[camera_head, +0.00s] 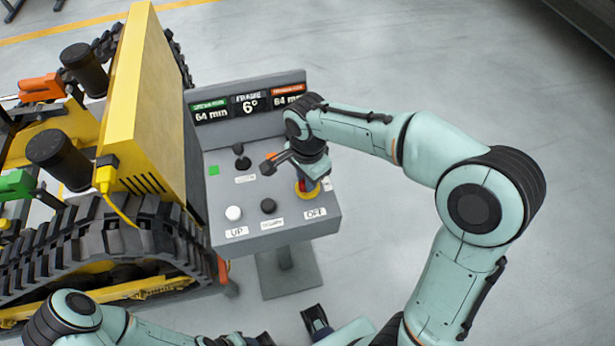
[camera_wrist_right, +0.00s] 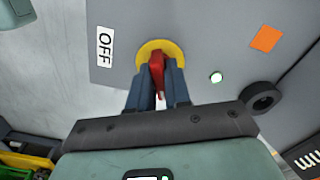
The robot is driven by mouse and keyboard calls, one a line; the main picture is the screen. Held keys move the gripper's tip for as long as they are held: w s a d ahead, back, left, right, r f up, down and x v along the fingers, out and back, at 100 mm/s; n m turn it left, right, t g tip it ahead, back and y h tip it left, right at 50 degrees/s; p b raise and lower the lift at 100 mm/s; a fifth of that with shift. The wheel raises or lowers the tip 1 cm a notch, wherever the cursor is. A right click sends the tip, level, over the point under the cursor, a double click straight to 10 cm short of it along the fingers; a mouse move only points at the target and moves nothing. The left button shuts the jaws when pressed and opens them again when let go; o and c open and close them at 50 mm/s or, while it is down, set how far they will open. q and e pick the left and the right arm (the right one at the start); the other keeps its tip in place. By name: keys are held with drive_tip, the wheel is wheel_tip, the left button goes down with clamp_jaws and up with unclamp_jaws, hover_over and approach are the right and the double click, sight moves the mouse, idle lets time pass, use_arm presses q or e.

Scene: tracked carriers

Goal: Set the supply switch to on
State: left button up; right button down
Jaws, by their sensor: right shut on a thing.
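The supply switch (camera_head: 307,189) is a rotary switch with a yellow ring on the sloped grey control panel (camera_head: 218,198), beside an OFF label (camera_head: 315,212). In the right wrist view its red handle (camera_wrist_right: 157,70) stands out from the yellow ring (camera_wrist_right: 176,48). My right gripper (camera_wrist_right: 160,82) is shut on this handle, with a dark finger on each side. In the head view the gripper (camera_head: 308,178) comes down over the switch and hides part of it.
A white button (camera_head: 233,213), a black button (camera_head: 268,206) and a black joystick (camera_head: 242,160) are on the panel. A display (camera_head: 250,104) stands behind it. A yellow tracked carrier (camera_head: 150,110) stands close on the left. The floor right of the panel is clear.

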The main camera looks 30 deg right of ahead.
drive_tip(key=m, duration=0.5)
idle(0.5)
drive_tip(key=c, duration=1.2)
unclamp_jaws()
drive_tip(key=shift+o, duration=0.2)
drive_tip(key=shift+r, duration=0.1)
wheel_tip(320, 180, up, 13)
drive_tip(key=p, duration=0.2)
drive_tip(key=shift+r, duration=0.15)
